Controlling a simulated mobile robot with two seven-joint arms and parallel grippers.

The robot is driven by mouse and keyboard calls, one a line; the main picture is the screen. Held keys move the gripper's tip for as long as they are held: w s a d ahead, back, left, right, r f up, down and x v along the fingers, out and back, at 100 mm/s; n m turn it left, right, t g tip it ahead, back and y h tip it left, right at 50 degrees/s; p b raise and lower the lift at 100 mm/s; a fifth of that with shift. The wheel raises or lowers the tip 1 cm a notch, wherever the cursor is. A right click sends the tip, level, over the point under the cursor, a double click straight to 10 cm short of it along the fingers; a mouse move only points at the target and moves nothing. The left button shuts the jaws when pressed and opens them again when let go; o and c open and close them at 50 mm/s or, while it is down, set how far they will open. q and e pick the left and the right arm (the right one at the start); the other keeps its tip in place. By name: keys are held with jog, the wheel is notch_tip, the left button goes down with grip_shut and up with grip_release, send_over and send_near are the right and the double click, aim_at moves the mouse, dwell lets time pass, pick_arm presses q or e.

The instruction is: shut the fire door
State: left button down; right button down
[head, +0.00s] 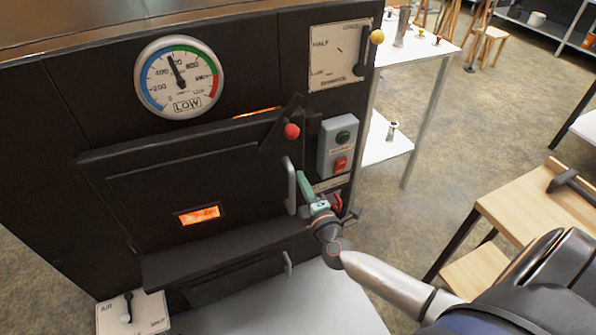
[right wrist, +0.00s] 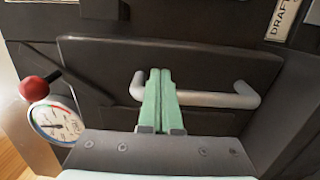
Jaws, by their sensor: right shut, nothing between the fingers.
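The fire door (head: 150,190) is a dark panel on the front of the evaporator, with a small glowing window (head: 199,214). An orange strip of glow shows above its top edge, near the right, so it looks slightly ajar. Its grey bar handle (head: 290,186) is on the right side and also shows in the right wrist view (right wrist: 205,98). A latch lever with a red knob (head: 291,131) points up, above the handle. My right gripper (head: 303,178) has its green fingers (right wrist: 159,75) together and empty, beside the handle; contact cannot be told. My left gripper is out of view.
A round gauge (head: 179,77) and a damper plate (head: 338,57) are above the door. A switch box (head: 340,145) is close to the right of my gripper. A dark ledge (head: 220,258) juts out below the door. A wooden stool-like table (head: 530,205) stands at the right.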

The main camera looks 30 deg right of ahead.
aim_at(294, 165)
jog(key=shift+x, duration=1.65)
